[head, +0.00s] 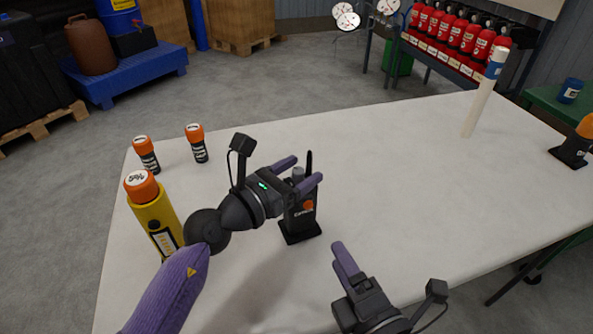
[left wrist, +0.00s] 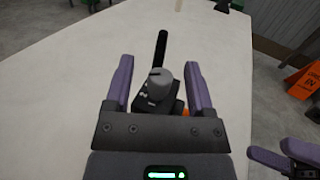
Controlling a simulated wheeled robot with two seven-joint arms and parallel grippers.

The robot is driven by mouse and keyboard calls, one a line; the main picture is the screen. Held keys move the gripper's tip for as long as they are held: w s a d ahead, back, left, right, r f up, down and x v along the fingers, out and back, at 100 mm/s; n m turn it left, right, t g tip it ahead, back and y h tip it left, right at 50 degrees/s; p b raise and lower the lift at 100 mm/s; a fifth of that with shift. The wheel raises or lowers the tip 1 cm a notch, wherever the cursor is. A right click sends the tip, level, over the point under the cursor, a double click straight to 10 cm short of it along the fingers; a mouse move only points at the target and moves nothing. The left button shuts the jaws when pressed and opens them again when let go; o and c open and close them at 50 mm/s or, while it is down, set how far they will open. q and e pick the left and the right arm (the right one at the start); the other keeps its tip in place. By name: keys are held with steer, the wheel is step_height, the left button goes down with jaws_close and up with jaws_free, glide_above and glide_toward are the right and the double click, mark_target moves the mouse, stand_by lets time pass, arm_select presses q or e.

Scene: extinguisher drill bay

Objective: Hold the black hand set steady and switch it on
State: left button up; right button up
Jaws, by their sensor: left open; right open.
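The black hand set (head: 299,219) stands upright on a black base on the white table, with a stub antenna, a grey top knob and an orange button on its front. My left gripper (head: 298,173) is open at its top, with one finger to either side. In the left wrist view the hand set's grey knob (left wrist: 159,84) and antenna lie between the spread fingers (left wrist: 158,68), with gaps showing; its lower body is hidden by the gripper. My right gripper (head: 345,262) is open and empty, lower and to the right, apart from the hand set.
A yellow cylinder with an orange cap (head: 155,220) and two black canisters with orange caps (head: 147,155) (head: 197,144) stand on the table's left. A white post (head: 482,98) stands at the far right. The table's middle right is clear.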

arm_select(q)
jaws_close()
stand_by(0.3)
stand_by(1.1)
arm_select(e)
jaws_close()
stand_by(1.5)
